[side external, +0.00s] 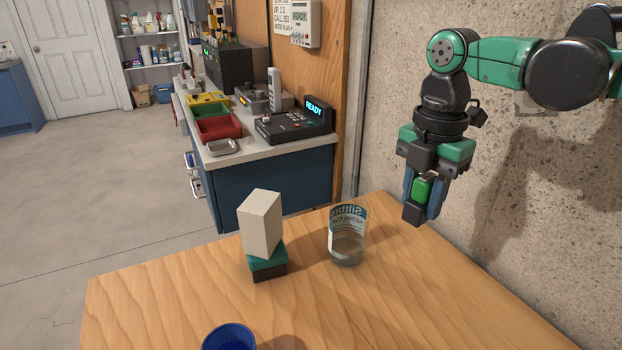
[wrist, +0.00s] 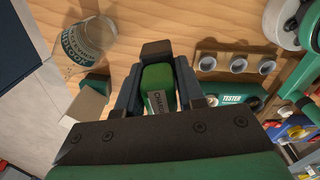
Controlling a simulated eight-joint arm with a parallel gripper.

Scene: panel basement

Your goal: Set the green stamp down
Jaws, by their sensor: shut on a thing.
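The green stamp (side external: 422,189) has a green body and a black block at its lower end. My gripper (side external: 423,200) is shut on it, with one finger on each side, and points down at the table's right side near the concrete wall. The stamp looks held above the wooden table (side external: 190,290); the gap below it is hard to judge. In the wrist view the stamp (wrist: 158,82) sits between the fingers (wrist: 158,90), its black end outward. A white label with partly readable lettering shows on its side.
A clear glass (side external: 347,235) with a printed label stands left of my gripper. Farther left, a beige block (side external: 261,222) sits on a teal and black base (side external: 267,262). A blue cup (side external: 229,337) is at the front. The wrist view shows a wooden rack (wrist: 236,54) with round cups.

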